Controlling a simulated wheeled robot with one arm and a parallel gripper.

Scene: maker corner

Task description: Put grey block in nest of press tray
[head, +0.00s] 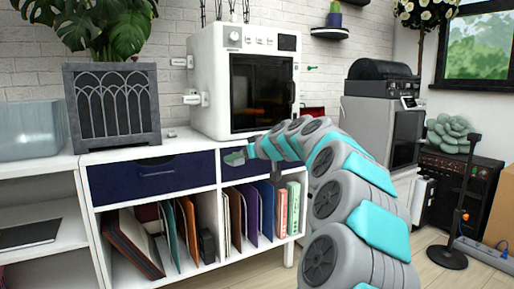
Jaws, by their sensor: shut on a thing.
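My arm reaches in from the lower right, and its small far end, with my gripper (238,157), is in front of the right blue drawer (225,178) of the white cabinet. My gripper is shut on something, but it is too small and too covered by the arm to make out. I cannot pick out the grey block by itself. I cannot make out the press tray or its nest in this view.
A white machine with a dark door (262,92) and a dark arched grey box (115,104) stand on the cabinet top (185,143). Folders (237,215) fill the shelf below. A clear bin (30,118) is at left. A black stand (462,200) is at right.

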